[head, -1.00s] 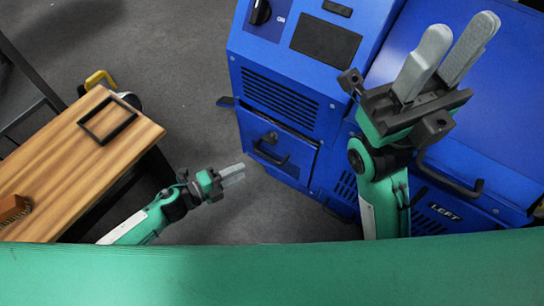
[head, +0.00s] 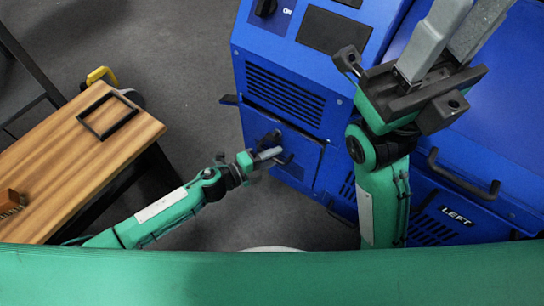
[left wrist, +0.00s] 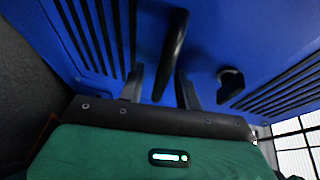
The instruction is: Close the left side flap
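A blue panel marked LEFT (head: 456,216) with a black bar handle (head: 462,178) is on the blue machine at right; my right arm partly covers it, and I cannot tell whether it is fully closed. A smaller blue front panel (head: 306,153) faces my left gripper. My left gripper (head: 270,155) is at that panel's dark handle. In the left wrist view the handle (left wrist: 172,50) runs between the two open fingers, with no clear grip on it. My right gripper (head: 456,38) is raised in front of the machine, fingers apart and empty.
A dark latch (left wrist: 231,80) sits beside the handle, with vent slots on both sides. A wooden table (head: 60,160) with a black frame (head: 108,115) and a brown brush-like block (head: 10,203) stands at left. Grey floor (head: 180,60) is clear between table and machine.

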